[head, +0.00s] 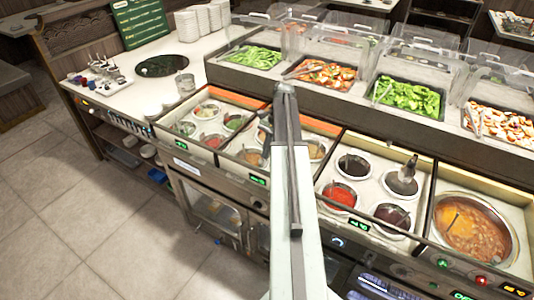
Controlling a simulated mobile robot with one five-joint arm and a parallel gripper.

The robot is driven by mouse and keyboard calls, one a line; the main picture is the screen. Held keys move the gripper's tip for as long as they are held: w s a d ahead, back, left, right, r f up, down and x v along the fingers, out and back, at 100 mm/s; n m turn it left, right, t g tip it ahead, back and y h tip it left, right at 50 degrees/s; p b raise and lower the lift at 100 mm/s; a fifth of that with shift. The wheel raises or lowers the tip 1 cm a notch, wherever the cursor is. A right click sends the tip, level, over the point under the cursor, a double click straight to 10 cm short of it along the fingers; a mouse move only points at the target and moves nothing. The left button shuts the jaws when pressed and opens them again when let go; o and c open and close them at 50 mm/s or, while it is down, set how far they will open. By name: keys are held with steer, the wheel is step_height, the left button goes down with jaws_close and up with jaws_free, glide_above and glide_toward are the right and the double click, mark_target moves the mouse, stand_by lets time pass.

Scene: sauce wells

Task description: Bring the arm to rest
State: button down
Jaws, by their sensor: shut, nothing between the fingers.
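My arm rises from the bottom edge through the middle of the head view, a pale link with a dark end. My gripper (285,92) is at the dark far end, shut and empty, in front of the counter's raised back row. It appears above the sauce wells and hides part of them. It looks apart from the food, but its exact height is hard to tell.
Sauce wells with red sauce (339,195) and dark sauce (391,217) lie right of my arm, beside a large soup pot (466,232). Salad trays (409,97) under clear covers line the back. Stacked white bowls (203,22) stand far left. The tiled floor (95,225) is clear.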

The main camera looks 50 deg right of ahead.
steer(key=d+p+v, duration=0.1)
steer(key=p+v, duration=0.5)
steer(key=v, duration=0.2)
steer(key=w+a+n+g, duration=0.1)
steer(key=w+a, duration=0.3)
steer(key=a, duration=0.3)
steer(key=w+a+n, duration=0.2)
steer(key=w+a, duration=0.2)
steer(key=a, duration=0.2)
steer(key=s+a+f+n+h+b, duration=0.1)
steer(key=a+n, duration=0.6)
steer(key=a, duration=0.9)
steer(key=s+a+f+n+t+h, duration=0.1)
steer(key=a+n, duration=0.6)
steer(key=a, duration=1)
steer(key=s+f+h, duration=0.1)
steer(key=s+h, duration=0.1)
steer(key=shift+s+f+h+b, duration=0.4)
